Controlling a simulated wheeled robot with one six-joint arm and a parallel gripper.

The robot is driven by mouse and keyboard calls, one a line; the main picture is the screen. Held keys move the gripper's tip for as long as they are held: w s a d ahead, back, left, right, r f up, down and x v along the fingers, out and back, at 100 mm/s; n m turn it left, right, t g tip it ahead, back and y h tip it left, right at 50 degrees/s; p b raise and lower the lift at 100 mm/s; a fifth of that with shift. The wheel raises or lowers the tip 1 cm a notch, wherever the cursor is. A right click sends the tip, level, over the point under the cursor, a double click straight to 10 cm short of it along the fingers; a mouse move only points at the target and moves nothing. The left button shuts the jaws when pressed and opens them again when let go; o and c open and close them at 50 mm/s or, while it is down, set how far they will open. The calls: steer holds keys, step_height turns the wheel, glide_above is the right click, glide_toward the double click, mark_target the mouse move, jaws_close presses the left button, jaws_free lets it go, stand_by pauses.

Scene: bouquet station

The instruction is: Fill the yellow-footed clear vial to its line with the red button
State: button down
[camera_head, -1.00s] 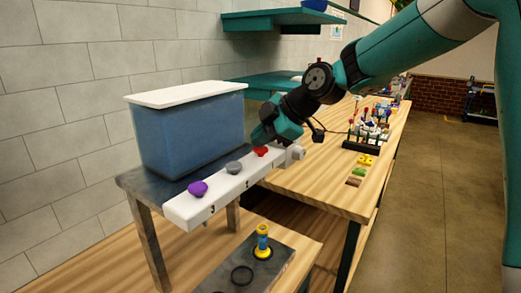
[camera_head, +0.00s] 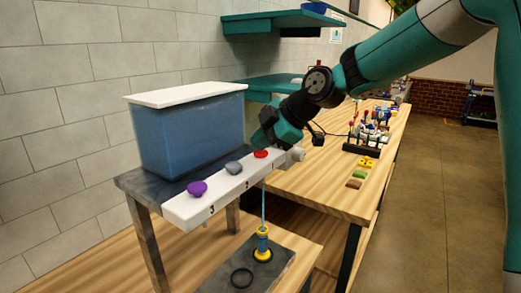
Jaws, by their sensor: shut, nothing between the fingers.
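The vial (camera_head: 263,243) with a yellow foot stands upright in a ring on the dark plate, below the dispenser bar. A thin blue stream (camera_head: 263,205) runs down from the bar into its top. Blue shows inside the vial; its line is too small to make out. The red button (camera_head: 261,154) is at the right end of the white bar (camera_head: 225,190). My gripper (camera_head: 262,143) is shut and empty, its tip at the red button; I cannot tell exactly how far the button is pressed.
A grey button (camera_head: 234,168) and a purple button (camera_head: 197,188) sit further left on the bar. A blue water tank (camera_head: 190,130) with a white lid stands behind. An empty ring (camera_head: 242,277) lies left of the vial. A rack of flowers (camera_head: 368,135) stands on the wooden table.

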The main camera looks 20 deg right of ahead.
mark_target(261, 153)
steer(key=shift+r+p, duration=0.5)
steer(key=shift+r, duration=0.45)
steer(key=shift+r, duration=0.1)
steer(key=shift+r+p, duration=1.55)
steer(key=shift+r, duration=0.9)
steer(key=s+a+f+m+g+h+b, duration=0.1)
steer(key=s+f+m, duration=0.3)
steer(key=s, duration=0.6)
steer(key=s+a+f+m+g+b, duration=0.2)
steer(key=s+f, duration=0.3)
steer(key=s, duration=0.5)
steer(key=s+a+f+m+g+h+b, duration=0.1)
steer(key=s+f+m+g+b, duration=0.2)
steer(key=s, duration=0.7)
steer(key=f+m, duration=0.1)
steer(key=m, duration=0.1)
steer(key=shift+s+a+f+m+h, duration=0.2)
steer(key=shift+f+m+h, duration=0.1)
